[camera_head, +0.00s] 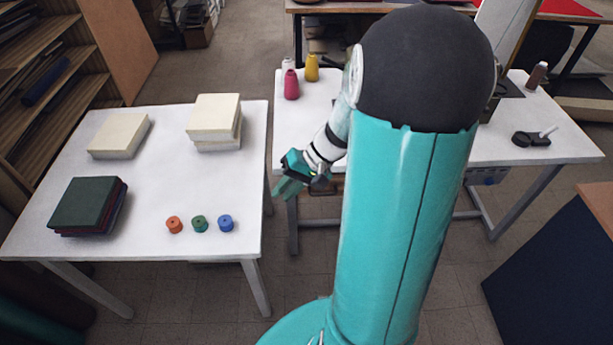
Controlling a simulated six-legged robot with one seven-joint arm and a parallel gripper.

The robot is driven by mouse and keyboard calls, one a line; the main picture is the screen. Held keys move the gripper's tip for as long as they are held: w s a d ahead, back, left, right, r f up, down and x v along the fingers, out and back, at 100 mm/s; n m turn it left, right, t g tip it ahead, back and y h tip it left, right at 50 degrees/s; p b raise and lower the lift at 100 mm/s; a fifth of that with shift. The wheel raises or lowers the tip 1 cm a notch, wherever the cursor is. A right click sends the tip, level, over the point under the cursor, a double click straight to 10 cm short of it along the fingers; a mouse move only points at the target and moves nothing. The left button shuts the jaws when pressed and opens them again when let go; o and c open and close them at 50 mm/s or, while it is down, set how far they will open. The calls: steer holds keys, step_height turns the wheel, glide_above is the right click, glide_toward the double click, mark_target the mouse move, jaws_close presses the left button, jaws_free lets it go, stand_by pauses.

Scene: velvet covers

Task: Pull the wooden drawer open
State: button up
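My gripper (286,188) is small in view, in the gap between the two white tables, near the front edge of the right one. Its teal fingers point down and to the left, and I cannot make out whether they are apart. A small brown wooden front (329,187), which looks like the drawer, shows under the right table's front edge, just right of my gripper. Most of it is hidden behind my arm. I cannot see its handle, how far out it stands, or whether my gripper touches it.
The left table (150,195) bears cream blocks (214,118), dark books (88,205) and small spools (199,223). The right table (510,115) bears thread cones (291,84) and a black tape holder (531,139). A dark panel (560,260) stands at right. Floor shows between the tables.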

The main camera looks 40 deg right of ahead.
steer(key=d+f+m+t+y, duration=0.2)
steer(key=d+f+m+t, duration=0.4)
steer(key=d+f, duration=0.6)
steer(key=m+t+h, duration=0.6)
steer(key=t+h, duration=0.1)
glide_toward(322, 194)
steer(key=x, duration=1)
steer(key=shift+w+d+f, duration=0.1)
steer(key=shift+d+f, duration=0.05)
steer(key=shift+f, duration=0.1)
steer(key=shift+c, duration=0.2)
jaws_close()
